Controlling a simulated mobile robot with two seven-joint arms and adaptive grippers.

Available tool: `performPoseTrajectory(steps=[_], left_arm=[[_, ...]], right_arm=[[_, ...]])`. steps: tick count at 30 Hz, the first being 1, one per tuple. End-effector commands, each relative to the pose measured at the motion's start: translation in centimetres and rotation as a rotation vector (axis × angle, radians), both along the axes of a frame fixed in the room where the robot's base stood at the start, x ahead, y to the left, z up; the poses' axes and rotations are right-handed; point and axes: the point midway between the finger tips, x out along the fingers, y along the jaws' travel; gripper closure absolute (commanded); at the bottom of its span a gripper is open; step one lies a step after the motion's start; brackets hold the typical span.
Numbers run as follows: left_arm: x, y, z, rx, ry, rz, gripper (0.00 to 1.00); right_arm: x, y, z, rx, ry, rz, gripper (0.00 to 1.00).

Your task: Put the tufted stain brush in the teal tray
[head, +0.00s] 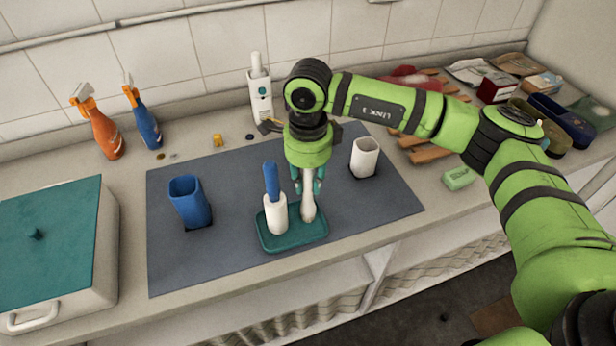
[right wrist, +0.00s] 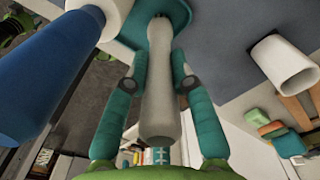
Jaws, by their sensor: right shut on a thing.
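My right gripper (head: 308,182) points down over the teal tray (head: 292,243) and is shut on a pale, whitish brush (head: 308,205). The brush stands upright with its lower end at or in the right part of the tray; whether it touches the tray floor I cannot tell. In the right wrist view the brush (right wrist: 160,100) sits between the two teal fingers, and the tray (right wrist: 172,12) is beyond it. A blue-handled brush with a white lower part (head: 275,215) stands in the left part of the tray. My left gripper is not in view.
The grey mat (head: 230,255) also holds a blue cup (head: 188,202) at left and a white cup (head: 364,158) at right. Spray bottles (head: 103,125), a teal-lidded box (head: 50,235) and a green sponge (head: 459,179) stand around it. The mat's front is clear.

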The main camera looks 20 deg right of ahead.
Motion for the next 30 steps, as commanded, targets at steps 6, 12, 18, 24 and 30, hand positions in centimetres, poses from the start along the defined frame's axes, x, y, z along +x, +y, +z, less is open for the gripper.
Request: performPoseTrajectory(steps=[6, 12, 18, 24, 30], left_arm=[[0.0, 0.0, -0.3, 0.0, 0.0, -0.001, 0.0], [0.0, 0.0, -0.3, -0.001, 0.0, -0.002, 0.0], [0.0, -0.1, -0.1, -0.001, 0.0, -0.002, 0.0], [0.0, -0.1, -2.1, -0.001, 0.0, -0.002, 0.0], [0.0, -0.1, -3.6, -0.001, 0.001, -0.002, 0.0]], right_arm=[[0.0, 0.0, -0.2, 0.0, 0.0, 0.0, 0.52], [0.0, 0.0, -0.2, 0.0, 0.0, 0.0, 0.52], [0.1, 0.0, 0.4, 0.0, -0.002, 0.0, 0.52], [0.2, 0.0, 3.9, 0.002, -0.008, 0.001, 0.52], [0.1, 0.0, 8.3, 0.001, -0.006, 0.0, 0.52]])
